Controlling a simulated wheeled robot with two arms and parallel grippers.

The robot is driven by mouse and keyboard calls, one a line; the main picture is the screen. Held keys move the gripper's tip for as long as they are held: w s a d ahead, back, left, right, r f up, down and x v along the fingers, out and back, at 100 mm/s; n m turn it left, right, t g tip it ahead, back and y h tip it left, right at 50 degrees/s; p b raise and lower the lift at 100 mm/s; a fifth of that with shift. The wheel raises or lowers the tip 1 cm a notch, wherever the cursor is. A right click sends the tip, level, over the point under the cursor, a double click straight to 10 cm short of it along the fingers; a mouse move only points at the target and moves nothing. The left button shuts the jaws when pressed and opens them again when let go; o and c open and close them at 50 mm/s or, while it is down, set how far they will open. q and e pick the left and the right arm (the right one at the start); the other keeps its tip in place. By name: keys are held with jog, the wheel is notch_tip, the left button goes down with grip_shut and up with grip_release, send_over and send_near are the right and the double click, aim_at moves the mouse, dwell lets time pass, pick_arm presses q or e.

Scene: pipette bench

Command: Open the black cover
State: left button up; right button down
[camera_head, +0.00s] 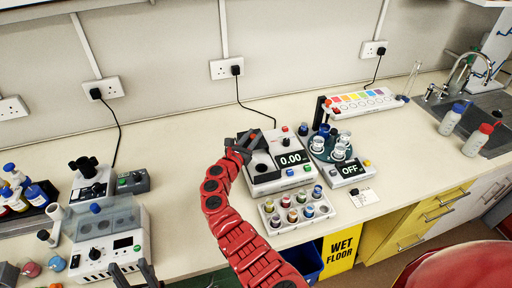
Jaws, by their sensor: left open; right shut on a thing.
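The black cover (257,141) is a small dark piece at the back left of the white device with the "0.00" display (291,159). My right gripper (243,147), at the end of the red arm, reaches the device's left side and is shut on the cover's edge. The gripper and arm hide part of the cover, and I cannot tell how far it is raised. A dark round spot (261,168) shows on the device's top. My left gripper (134,274) is open and empty at the bottom edge, in front of the white machine on the left.
A tube rack (296,224) stands in front of the device. A round-topped machine reading "OFF" (350,170) stands to its right. A white machine with a clear lid (110,240) is at left. Bench between left machines and red arm is clear. A sink (490,100) is far right.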

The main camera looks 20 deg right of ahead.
jog(key=shift+w, duration=0.5)
jog(key=shift+s, duration=0.15)
jog(key=c, duration=0.6)
grip_release()
jog(key=b+v, duration=0.2)
jog(key=v, duration=1.5)
jog(key=shift+s+a, duration=0.1)
jog(key=shift+a, duration=0.05)
